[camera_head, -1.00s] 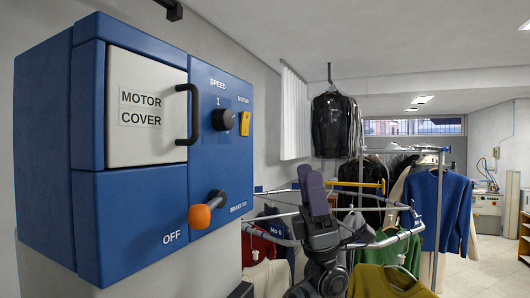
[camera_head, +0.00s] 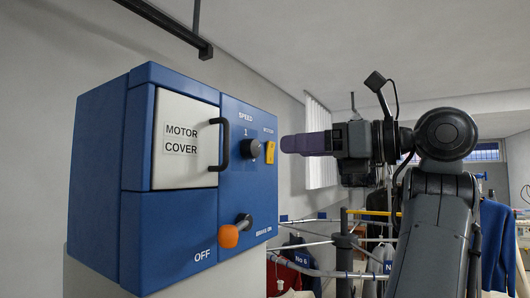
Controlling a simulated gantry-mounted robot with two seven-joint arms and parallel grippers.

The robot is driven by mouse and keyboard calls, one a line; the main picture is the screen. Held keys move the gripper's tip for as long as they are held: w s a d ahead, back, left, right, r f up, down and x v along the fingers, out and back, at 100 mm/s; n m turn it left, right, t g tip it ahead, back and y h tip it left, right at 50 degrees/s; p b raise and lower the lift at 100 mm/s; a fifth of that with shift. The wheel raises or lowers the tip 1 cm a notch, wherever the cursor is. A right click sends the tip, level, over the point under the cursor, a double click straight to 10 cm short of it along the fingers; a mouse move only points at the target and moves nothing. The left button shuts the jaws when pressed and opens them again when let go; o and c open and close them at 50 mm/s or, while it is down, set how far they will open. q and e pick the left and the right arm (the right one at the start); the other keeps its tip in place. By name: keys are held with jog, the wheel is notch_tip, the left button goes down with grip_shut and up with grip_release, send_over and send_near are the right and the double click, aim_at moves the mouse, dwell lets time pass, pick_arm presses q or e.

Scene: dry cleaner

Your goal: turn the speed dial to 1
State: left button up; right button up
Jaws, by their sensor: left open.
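The speed dial (camera_head: 254,149) is a dark round knob on the blue control box (camera_head: 97,170). The word SPEED and a 1 stand above it; its exact setting is too small to read. My left gripper (camera_head: 291,143), with purple fingers seen side-on, points left at dial height. It is open, just right of the yellow motor switch (camera_head: 270,153), and appears apart from the dial. My right gripper is not in view.
The white motor cover (camera_head: 183,110) with a black handle (camera_head: 222,146) is left of the dial. An orange-knobbed brake lever (camera_head: 229,236) juts out below. Rails and hanging garments (camera_head: 496,235) fill the lower right. A dark beam (camera_head: 170,25) hangs above.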

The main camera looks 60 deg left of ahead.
aim_at(256, 149)
pick_arm(q)
jog(key=b+x, duration=0.1)
jog(key=x, duration=0.7)
jog(key=shift+s+a+b, duration=0.25)
jog(key=shift+a+b, duration=0.05)
jog(key=shift+b, duration=0.05)
jog(key=c, duration=1.1)
jog(key=shift+o, duration=0.2)
